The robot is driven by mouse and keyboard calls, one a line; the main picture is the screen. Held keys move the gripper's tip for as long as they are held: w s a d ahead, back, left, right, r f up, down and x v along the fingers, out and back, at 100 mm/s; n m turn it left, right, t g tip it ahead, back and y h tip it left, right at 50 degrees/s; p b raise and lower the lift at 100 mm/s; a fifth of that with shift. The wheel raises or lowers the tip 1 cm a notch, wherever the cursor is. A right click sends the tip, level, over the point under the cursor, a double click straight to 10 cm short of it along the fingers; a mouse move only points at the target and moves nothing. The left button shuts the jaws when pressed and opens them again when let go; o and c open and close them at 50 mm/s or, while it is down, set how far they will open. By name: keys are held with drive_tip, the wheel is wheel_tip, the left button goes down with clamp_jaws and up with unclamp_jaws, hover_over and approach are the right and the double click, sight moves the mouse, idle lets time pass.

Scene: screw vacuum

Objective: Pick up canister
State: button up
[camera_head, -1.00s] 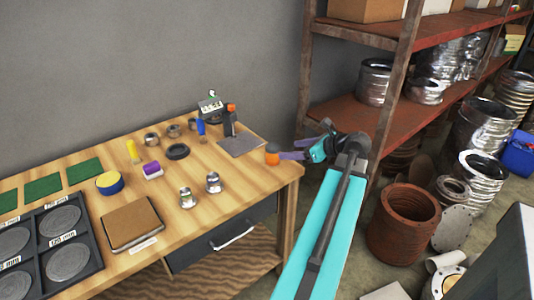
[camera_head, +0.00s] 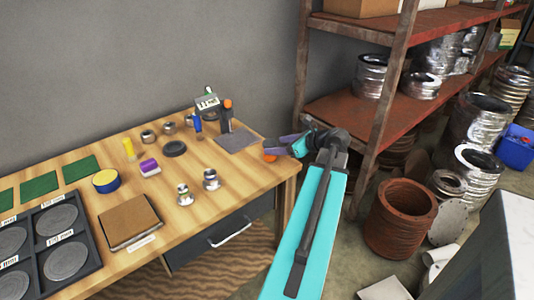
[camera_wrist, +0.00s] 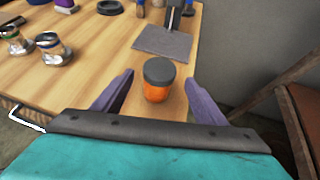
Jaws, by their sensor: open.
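The canister (camera_wrist: 158,83) is a small orange jar with a dark grey lid. It stands upright on the wooden table (camera_wrist: 95,85) near its right edge. In the head view only a bit of the canister (camera_head: 270,158) shows below my gripper's fingers. My gripper (camera_wrist: 158,92) is open, with one purple finger on each side of the canister in the wrist view. In the head view my gripper (camera_head: 274,147) reaches in from the right over the table's corner.
A grey plate (camera_head: 238,139) with an upright tool lies behind the canister. Two metal fittings (camera_head: 211,180) stand to the left. A rusty shelf (camera_head: 345,110) stands close on the right. The table around the canister is clear.

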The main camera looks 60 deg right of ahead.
drive_tip(key=shift+x, duration=1.95)
drive_tip(key=shift+x, duration=2.65)
drive_tip(key=shift+a, duration=0.1)
drive_tip(key=c, duration=1.2)
drive_tip(key=shift+o, duration=0.2)
drive_tip(key=shift+r, duration=0.15)
